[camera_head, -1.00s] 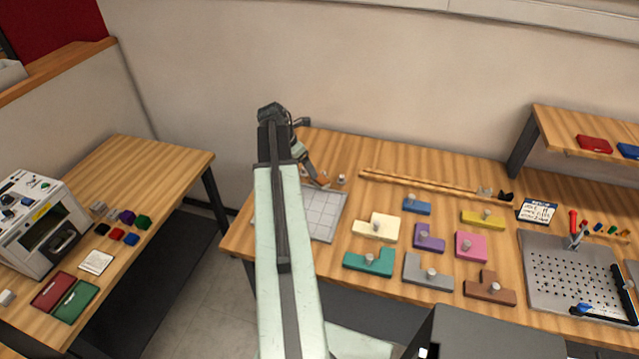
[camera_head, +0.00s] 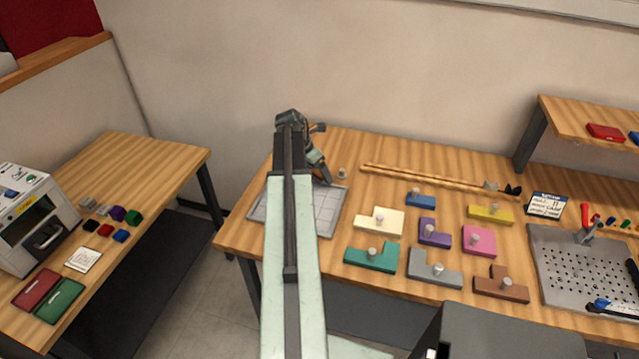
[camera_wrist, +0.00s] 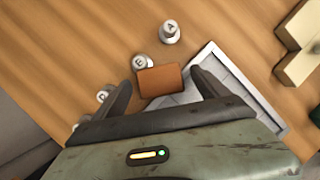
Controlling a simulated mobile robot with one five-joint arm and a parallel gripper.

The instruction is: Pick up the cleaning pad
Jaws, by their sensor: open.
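A small brown-orange block, which looks like the cleaning pad (camera_wrist: 161,81), lies by the edge of the grid tray (camera_wrist: 247,88) in the wrist view. My gripper (camera_wrist: 163,82) is open, with one finger on each side of the pad and a gap at both sides. I cannot tell how high the fingertips are over the table. In the head view my gripper (camera_head: 325,180) points down at the back edge of the grid tray (camera_head: 325,222); the pad is hidden there behind my arm.
Labelled metal knobs stand close to the pad, one marked A (camera_wrist: 170,31) and one right behind it (camera_wrist: 142,63). A cream block (camera_head: 379,221) and several coloured knobbed pieces lie right of the tray. A wooden rail (camera_head: 430,178) runs along the back.

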